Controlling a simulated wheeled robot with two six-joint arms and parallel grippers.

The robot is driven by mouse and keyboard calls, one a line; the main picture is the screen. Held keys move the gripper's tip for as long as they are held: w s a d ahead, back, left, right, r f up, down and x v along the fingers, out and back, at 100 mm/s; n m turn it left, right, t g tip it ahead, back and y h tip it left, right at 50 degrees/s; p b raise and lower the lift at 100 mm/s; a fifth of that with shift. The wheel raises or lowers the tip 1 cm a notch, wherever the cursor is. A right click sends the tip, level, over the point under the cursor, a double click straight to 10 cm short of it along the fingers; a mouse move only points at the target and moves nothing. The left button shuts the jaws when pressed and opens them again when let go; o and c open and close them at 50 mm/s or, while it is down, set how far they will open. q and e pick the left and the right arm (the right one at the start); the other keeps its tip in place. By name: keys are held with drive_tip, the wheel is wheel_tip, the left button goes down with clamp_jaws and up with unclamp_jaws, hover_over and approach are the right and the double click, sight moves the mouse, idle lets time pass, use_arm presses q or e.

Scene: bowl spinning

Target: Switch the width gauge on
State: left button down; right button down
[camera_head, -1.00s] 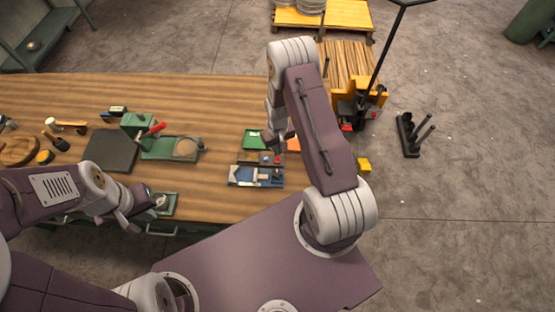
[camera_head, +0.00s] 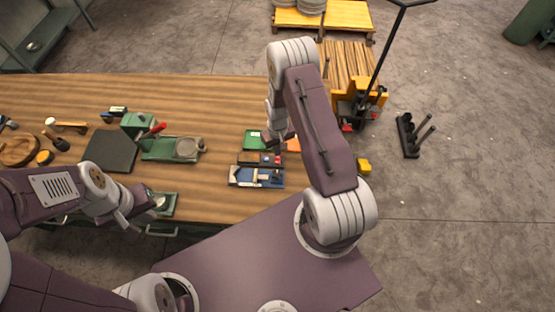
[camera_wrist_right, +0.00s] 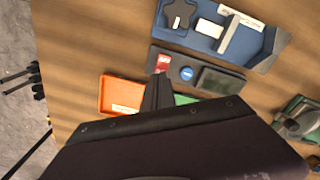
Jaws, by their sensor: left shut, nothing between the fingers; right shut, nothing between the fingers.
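A dark narrow panel (camera_wrist_right: 197,73) with a red switch (camera_wrist_right: 161,63), a blue round button (camera_wrist_right: 186,73) and a dark screen (camera_wrist_right: 220,79) lies on the table, and seems part of the width gauge. Beside it is a blue gauge bed (camera_wrist_right: 222,27) with a black knob and pale blocks. In the head view the panel (camera_head: 248,158) lies just behind the blue bed (camera_head: 241,183). My right gripper (camera_wrist_right: 159,80) is shut and empty, its tips close to the red switch; contact cannot be told. My left gripper (camera_head: 146,206) is shut near the front table edge.
A green tray (camera_head: 254,137) and an orange tray (camera_wrist_right: 121,95) lie close to the right gripper. A green machine with a round plate (camera_head: 187,148) stands left of the gauge. Bare tabletop (camera_head: 215,120) lies between them.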

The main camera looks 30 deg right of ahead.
drive_tip(key=shift+f+b, duration=0.9)
drive_tip(key=shift+f, duration=0.1)
idle(0.9)
drive_tip(key=shift+r, duration=0.1)
wheel_tip(320, 180, up, 7)
drive_tip(key=p, duration=0.5)
idle(0.4)
